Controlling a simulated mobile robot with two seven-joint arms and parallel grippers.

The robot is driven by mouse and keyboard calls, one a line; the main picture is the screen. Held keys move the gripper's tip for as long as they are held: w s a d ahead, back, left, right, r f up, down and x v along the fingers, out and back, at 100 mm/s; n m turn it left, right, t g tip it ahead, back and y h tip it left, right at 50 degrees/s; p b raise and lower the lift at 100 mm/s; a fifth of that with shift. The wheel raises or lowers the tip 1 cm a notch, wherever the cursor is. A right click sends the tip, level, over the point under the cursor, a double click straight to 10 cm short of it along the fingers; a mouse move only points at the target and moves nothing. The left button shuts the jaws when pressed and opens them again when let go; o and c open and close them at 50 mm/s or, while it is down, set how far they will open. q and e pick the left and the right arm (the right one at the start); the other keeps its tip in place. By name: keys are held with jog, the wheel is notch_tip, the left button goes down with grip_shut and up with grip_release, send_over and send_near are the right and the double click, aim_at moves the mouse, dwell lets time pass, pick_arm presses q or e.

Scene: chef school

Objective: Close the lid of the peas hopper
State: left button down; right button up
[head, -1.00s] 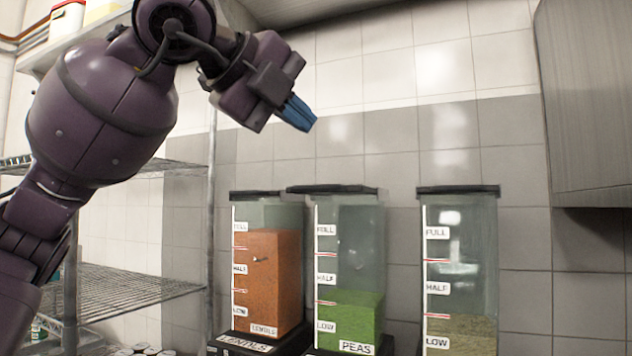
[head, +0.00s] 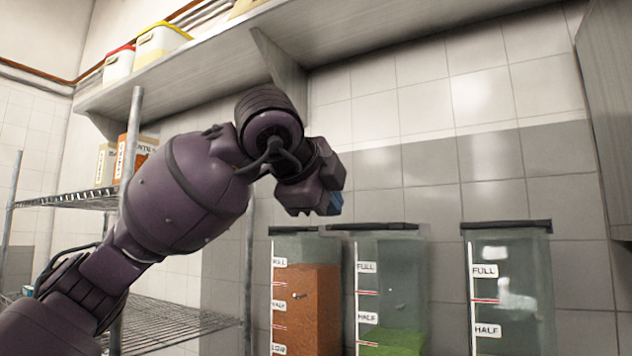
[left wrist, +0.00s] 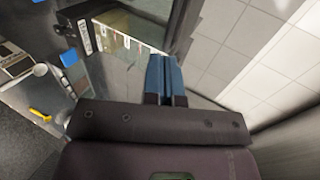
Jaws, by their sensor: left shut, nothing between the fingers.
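The peas hopper (head: 393,285) is the clear middle bin with green peas low inside. Its dark lid (head: 380,227) lies flat across the top in the head view and looks closed. My left gripper (head: 335,204) is above and slightly left of this lid, apart from it. In the left wrist view its blue fingers (left wrist: 165,80) are together with nothing between them. Hoppers also show beyond the fingers there, too unclear to tell apart. The arm hides part of the gripper in the head view. My right gripper is in neither view.
The lentils hopper (head: 310,295) stands just left of the peas, and another clear hopper (head: 510,285) stands to the right. A wire rack (head: 180,322) is at the left. An overhead shelf (head: 400,45) and a right-hand cabinet (head: 612,130) bound the space. Tiled wall lies behind.

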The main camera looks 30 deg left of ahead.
aim_at(353, 227)
pick_arm(q)
jog(key=x, duration=0.2)
jog(key=p+x, duration=0.1)
jog(key=x, duration=0.1)
jog(key=r+p+x, duration=0.1)
jog(key=x, duration=0.1)
jog(key=shift+w+f, duration=0.1)
jog(key=shift+w, duration=0.45)
jog(key=shift+w+f, duration=0.1)
jog(key=shift+w, duration=0.05)
